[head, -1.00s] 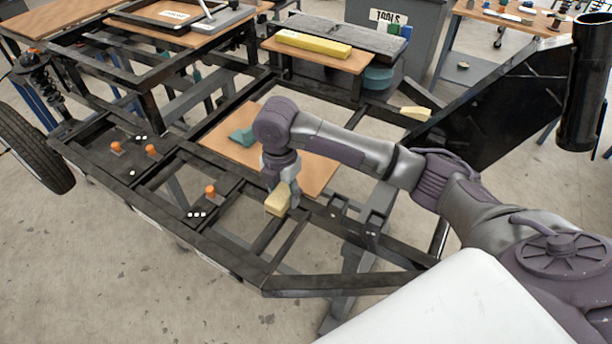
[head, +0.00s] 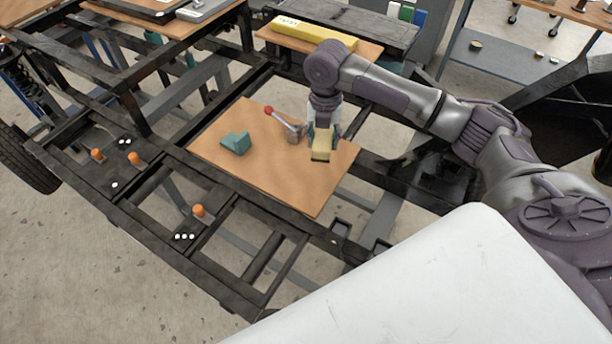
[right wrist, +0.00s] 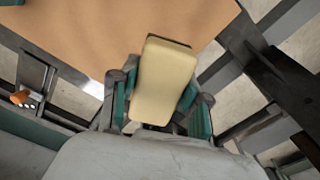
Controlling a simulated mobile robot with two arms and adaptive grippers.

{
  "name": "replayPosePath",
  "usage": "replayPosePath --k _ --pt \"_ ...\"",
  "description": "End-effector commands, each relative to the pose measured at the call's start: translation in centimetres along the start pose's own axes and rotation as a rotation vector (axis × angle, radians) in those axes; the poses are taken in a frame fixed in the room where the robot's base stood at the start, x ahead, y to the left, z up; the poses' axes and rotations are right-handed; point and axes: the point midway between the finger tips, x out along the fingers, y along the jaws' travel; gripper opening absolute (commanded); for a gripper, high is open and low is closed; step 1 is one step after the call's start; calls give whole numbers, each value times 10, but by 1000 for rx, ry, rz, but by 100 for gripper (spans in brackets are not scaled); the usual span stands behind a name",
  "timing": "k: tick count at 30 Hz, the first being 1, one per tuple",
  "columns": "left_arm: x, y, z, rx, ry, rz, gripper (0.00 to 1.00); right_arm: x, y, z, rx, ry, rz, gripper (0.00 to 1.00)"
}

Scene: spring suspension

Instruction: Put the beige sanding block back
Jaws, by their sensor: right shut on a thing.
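The beige sanding block (head: 321,153) is held in my right gripper (head: 322,140), over the right part of an orange-brown board (head: 240,170) on the black frame. In the right wrist view the block (right wrist: 164,80) sits between the teal-padded fingers of the gripper (right wrist: 160,100), with the board (right wrist: 100,30) beyond it. I cannot tell whether the block touches the board. My left gripper is not in view.
A teal block (head: 235,144) and a grey tool with a red knob (head: 290,128) are on the board. A long yellow box (head: 312,33) lies on a shelf behind. Orange pegs (head: 133,158) stand on the frame at left. The board's front middle is clear.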

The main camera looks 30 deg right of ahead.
Motion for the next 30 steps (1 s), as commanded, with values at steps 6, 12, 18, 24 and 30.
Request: replayPosePath --k 6,12,18,24,30 --pt "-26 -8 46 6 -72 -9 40 27 20 -48 -3 4 0 14" --pt "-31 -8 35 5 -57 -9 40 44 30 -71 0 1 1 14" --pt "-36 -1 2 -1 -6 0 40 62 31 -75 2 3 -1 14" --pt "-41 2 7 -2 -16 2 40 86 31 -74 1 0 0 14" --pt "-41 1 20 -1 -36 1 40 88 31 -73 0 -2 1 14"
